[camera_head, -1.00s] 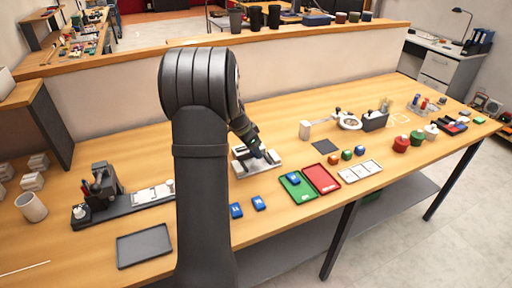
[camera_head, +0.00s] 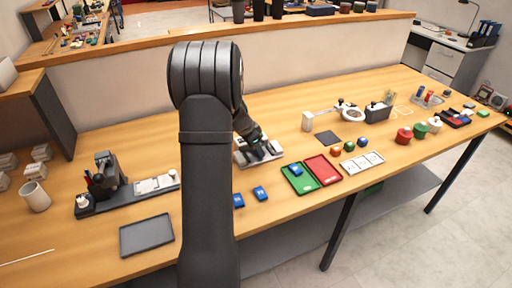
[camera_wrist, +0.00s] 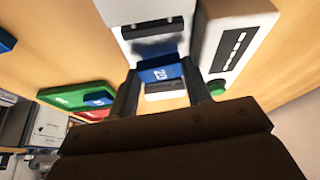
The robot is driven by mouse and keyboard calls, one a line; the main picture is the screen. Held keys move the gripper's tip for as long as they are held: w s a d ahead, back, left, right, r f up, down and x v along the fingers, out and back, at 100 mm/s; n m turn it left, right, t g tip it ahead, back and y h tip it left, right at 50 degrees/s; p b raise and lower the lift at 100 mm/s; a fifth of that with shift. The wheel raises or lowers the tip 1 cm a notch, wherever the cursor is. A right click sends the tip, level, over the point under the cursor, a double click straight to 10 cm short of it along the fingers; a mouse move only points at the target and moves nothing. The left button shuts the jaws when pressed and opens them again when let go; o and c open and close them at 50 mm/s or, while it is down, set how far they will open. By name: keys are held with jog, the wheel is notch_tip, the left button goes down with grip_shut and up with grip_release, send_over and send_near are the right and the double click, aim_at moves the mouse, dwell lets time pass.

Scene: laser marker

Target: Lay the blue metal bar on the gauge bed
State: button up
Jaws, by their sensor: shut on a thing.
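The blue metal bar (camera_wrist: 162,73), with a white mark on its face, is between the two fingers of my gripper (camera_wrist: 165,92) in the wrist view. My gripper is shut on it. In the head view my gripper (camera_head: 258,148) is low over the pale gauge (camera_head: 241,158), and my arm and fingers hide the bar there. The wrist view shows a pale gauge block (camera_wrist: 150,30) just beyond the bar. I cannot tell whether the bar touches the bed.
A white box (camera_wrist: 235,40) with dark slots and a green button stands close to the right finger in the wrist view. Two blue bars (camera_head: 260,193) lie on the table. Another lies in the green tray (camera_head: 320,184), beside the red tray (camera_head: 323,168). A dark tray (camera_head: 147,235) is at front left.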

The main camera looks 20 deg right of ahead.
jog(key=shift+f, duration=0.4)
dwell(1.0)
jog(key=o, duration=1.1)
jog(key=shift+c, duration=0.2)
jog(key=shift+w+r, duration=0.1)
jog(key=shift+a+r, duration=0.15)
jog(key=shift+r, duration=0.1)
jog(key=v, duration=1.6)
jog(key=shift+a+r, duration=0.15)
jog(key=shift+r, duration=0.2)
jog(key=shift+f, duration=0.1)
jog(key=x, duration=1.4)
jog(key=shift+f, duration=0.35)
